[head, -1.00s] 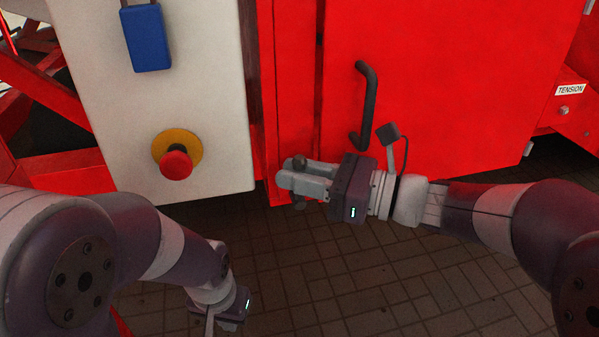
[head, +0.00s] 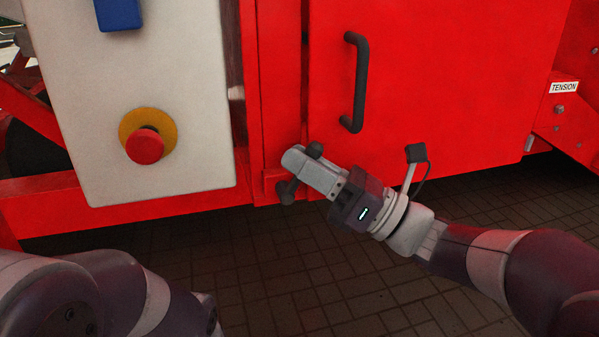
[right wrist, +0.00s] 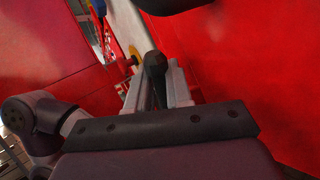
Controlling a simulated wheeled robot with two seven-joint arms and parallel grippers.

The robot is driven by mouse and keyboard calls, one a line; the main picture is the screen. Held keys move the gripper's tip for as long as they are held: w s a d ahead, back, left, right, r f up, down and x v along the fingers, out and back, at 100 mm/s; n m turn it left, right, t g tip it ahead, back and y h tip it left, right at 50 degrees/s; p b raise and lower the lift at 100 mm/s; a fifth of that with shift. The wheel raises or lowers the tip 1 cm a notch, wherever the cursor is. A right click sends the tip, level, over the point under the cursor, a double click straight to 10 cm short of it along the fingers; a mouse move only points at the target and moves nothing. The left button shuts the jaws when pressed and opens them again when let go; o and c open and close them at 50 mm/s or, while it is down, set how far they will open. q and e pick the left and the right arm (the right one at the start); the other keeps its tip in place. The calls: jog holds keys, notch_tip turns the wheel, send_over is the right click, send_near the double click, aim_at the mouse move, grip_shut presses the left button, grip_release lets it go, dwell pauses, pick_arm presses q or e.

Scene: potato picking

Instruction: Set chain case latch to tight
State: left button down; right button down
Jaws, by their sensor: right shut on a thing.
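The chain case latch shows as a dark handle with a round knob (head: 314,149) at the upper end and another dark end (head: 287,190) below. It sits at the lower left of the red chain case door (head: 440,80), tilted, its upper end leaning right. My right gripper (head: 302,162) is shut on the latch, its fingers pointing up and left across it and hiding its middle. In the right wrist view the dark knob (right wrist: 155,67) stands between the two grey fingers. My left gripper is out of view; only part of my left arm shows.
A dark bar handle (head: 357,83) stands out from the door just above my right gripper. A pale panel (head: 190,60) at left carries a red stop button (head: 145,146) on a yellow ring and a blue box (head: 118,13). Paved floor (head: 300,285) lies open below.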

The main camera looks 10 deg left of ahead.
jog(key=shift+w+d+r+m+t+y, duration=0.1)
jog(key=shift+d+r+m+t+y, duration=0.1)
jog(key=shift+d+m+t+y, duration=0.15)
dwell(0.3)
jog(key=c, duration=1.3)
grip_release()
jog(key=shift+o, duration=0.2)
jog(key=shift+f, duration=0.15)
